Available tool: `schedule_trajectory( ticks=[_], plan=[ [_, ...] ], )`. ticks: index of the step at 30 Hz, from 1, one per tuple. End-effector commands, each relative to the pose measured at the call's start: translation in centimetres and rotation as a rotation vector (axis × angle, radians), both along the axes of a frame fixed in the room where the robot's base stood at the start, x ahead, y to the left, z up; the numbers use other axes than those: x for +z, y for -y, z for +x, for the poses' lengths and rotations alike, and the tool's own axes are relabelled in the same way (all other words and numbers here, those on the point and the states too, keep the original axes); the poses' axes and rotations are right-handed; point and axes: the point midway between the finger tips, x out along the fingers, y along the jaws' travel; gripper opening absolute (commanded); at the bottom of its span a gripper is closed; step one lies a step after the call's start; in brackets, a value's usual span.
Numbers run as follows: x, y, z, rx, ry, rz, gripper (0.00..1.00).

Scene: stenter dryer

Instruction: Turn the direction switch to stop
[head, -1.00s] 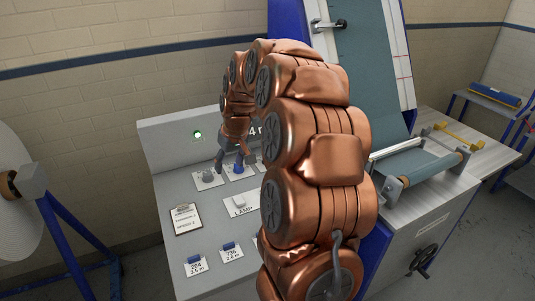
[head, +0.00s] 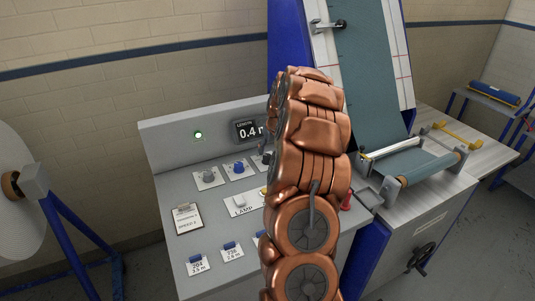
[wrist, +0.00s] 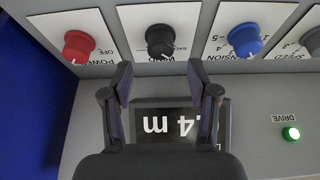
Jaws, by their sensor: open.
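The direction switch is a black knob (wrist: 160,40) on a white plate in the wrist view, which shows the panel upside down. Its white pointer mark faces the lower right of the picture, near the lettering WIND and BACK. No stop mark is readable. My gripper (wrist: 160,72) is open, its two dark fingers apart on either side of the knob's line. The fingertips appear just short of the knob in the picture, and nothing is between them. In the head view my arm hides most of the gripper and the switch area.
In the wrist view a red power knob (wrist: 79,46) is left of the switch. A blue tension knob (wrist: 245,39) and a grey speed knob (wrist: 312,41) are right. The length display (wrist: 180,125) is behind the fingers. A green drive lamp (wrist: 291,133) is lit.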

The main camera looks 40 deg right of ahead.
Motion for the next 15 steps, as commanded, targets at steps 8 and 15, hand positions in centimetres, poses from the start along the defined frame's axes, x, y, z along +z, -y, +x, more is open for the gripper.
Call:
schedule_trajectory(
  ticks=[8, 15],
  plan=[
    [-3.2, 0.4, 1.2, 0.000, -0.003, 0.003, 0.59],
    [-4.5, 0.5, 1.8, 0.000, 0.000, 0.002, 0.59]
  ],
)
